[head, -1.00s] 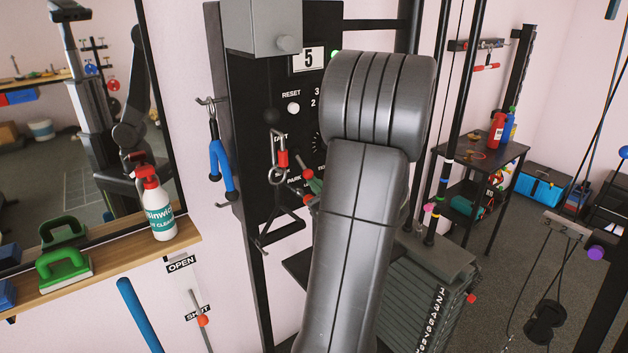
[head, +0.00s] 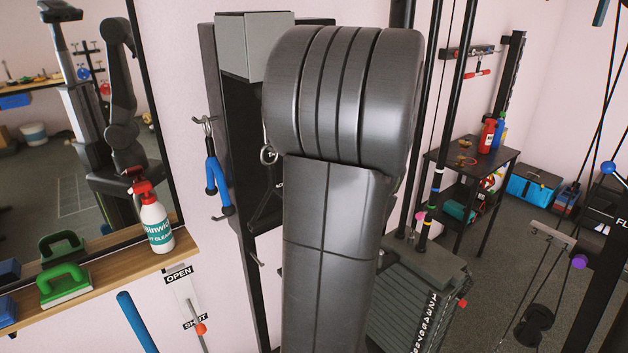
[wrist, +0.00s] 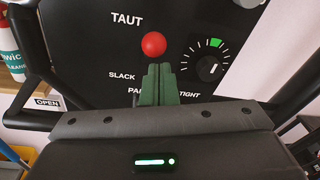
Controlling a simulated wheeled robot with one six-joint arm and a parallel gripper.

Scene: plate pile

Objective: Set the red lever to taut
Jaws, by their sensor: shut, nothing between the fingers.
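The red lever's round knob (wrist: 154,45) shows in the wrist view on a black panel (wrist: 90,50). It stands right of the labels, at a height between TAUT (wrist: 127,18) and SLACK (wrist: 122,76); the lever's shaft is not visible. My gripper (wrist: 158,72) has green fingers, shut together and empty. Its tips are just below the knob in the picture; I cannot tell whether they touch it. In the head view my own arm hides the knob, the gripper and most of the panel.
A dial (wrist: 210,68) sits right of the knob. Another red-knobbed lever (head: 200,330) is on the wall near OPEN and SHUT labels. A blue-handled attachment (head: 216,180) hangs left of the panel. A shelf (head: 110,275) holds a spray bottle (head: 155,225). A weight stack (head: 425,300) stands to the right.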

